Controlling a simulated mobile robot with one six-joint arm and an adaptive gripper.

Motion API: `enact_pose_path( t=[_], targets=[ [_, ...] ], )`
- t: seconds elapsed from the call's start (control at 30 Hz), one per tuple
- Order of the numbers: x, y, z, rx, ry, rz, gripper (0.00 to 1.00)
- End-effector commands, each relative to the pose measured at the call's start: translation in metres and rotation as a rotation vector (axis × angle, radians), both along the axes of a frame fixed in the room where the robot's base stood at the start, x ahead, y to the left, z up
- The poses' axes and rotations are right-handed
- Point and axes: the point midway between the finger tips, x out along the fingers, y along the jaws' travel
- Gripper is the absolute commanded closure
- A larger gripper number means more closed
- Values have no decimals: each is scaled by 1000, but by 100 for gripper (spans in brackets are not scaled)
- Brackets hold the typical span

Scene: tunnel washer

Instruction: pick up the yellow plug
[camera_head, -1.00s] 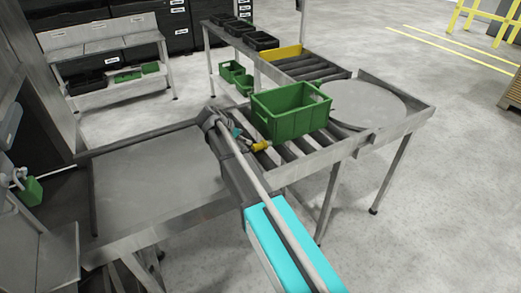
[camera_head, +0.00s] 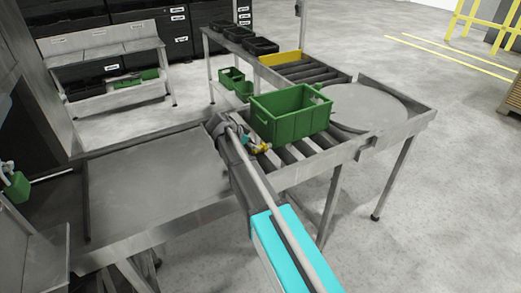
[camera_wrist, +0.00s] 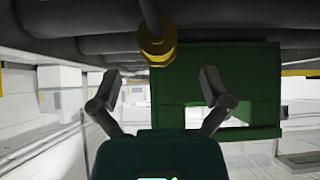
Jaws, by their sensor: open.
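The yellow plug (camera_head: 263,148) is small in the head view, at the near side of the green crate (camera_head: 287,113) over the roller conveyor. In the wrist view the yellow plug (camera_wrist: 157,42) is at upper middle, a ribbed piece on the end of a grey shaft, in front of the green crate (camera_wrist: 215,75). My gripper (camera_wrist: 159,88) has its two fingers spread wide, with nothing between the tips. The plug shows just above the gap between them in the picture, not gripped. In the head view my gripper (camera_head: 252,143) is beside the plug, partly hidden by my arm.
Conveyor rollers (camera_head: 292,154) run under the crate, and cross the top of the wrist view. A flat metal table (camera_head: 155,185) lies left, a round turntable plate (camera_head: 365,106) right. Black bins (camera_head: 260,46) stand on the back rack. Open floor lies right.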

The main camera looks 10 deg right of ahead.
Motion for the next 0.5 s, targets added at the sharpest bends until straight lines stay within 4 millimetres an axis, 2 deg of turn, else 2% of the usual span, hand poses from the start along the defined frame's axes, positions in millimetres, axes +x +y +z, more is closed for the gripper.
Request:
enact_pose_path(
  t=[0.5],
  targets=[
    [8, -28, -30, 0, 0, 0, 2]
  ],
)
